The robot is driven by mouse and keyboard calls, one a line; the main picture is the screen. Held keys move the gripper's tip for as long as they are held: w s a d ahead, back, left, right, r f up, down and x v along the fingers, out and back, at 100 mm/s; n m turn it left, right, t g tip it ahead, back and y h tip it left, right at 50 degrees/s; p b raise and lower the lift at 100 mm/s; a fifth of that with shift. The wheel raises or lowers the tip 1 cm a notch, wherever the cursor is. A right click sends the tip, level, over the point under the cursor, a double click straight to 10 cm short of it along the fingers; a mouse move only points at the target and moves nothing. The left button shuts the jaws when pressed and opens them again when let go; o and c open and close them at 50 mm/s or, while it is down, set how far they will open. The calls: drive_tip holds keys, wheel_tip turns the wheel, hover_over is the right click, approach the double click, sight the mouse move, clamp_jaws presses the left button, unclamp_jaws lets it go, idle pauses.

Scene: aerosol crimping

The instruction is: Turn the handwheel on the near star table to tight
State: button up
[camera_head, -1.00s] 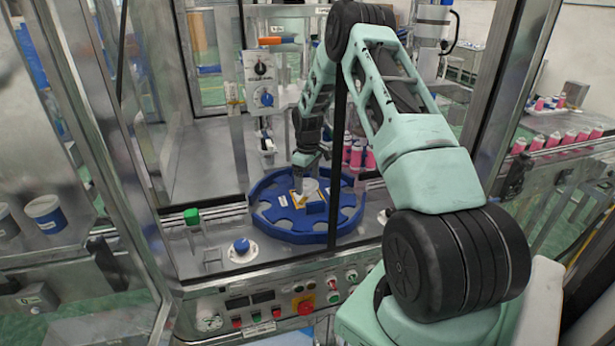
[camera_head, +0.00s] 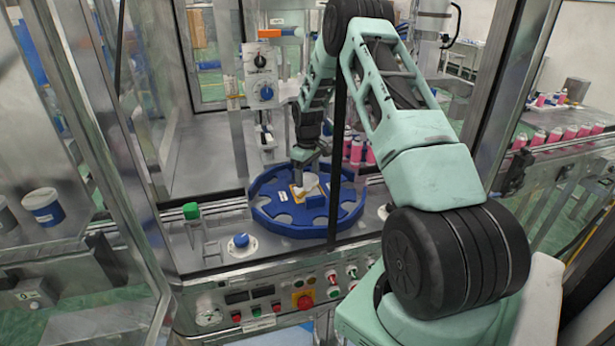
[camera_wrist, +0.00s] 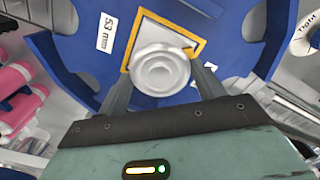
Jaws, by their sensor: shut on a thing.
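The blue star table (camera_head: 262,212) lies flat on the machine deck and has notches in its rim. A white, stepped round knob (camera_wrist: 160,70) stands at its centre, inside a yellow-outlined square; a label reads "53 mm". My gripper (camera_head: 307,172) reaches down to this knob. In the wrist view my gripper (camera_wrist: 162,80) has a finger on each side of the knob and is shut on it. A blue knob, which looks like the handwheel (camera_head: 240,241), sits on a white round plate front left of the star table. In the wrist view this plate (camera_wrist: 283,57) bears the word "tight".
A green-capped fixture (camera_head: 191,210) stands left of the blue knob. The front panel (camera_head: 262,304) carries buttons and a red emergency stop. Pink cans (camera_head: 357,150) stand behind the star table on the right. A dark upright post (camera_head: 338,130) crosses the view, and metal-framed doors flank the opening.

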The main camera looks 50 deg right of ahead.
sight(307, 178)
drive_tip(key=m+b, duration=0.3)
drive_tip(key=m, duration=0.1)
drive_tip(key=shift+m, duration=0.4)
drive_tip(key=shift+m+b, duration=0.5)
drive_tip(key=shift+m, duration=0.7)
drive_tip(key=shift+r+m, duration=0.1)
drive_tip(key=shift+m, duration=0.2)
drive_tip(key=o, duration=1)
drive_tip(key=shift+c, duration=0.2)
wheel_tip(307, 178, up, 12)
drive_tip(key=b, duration=0.4)
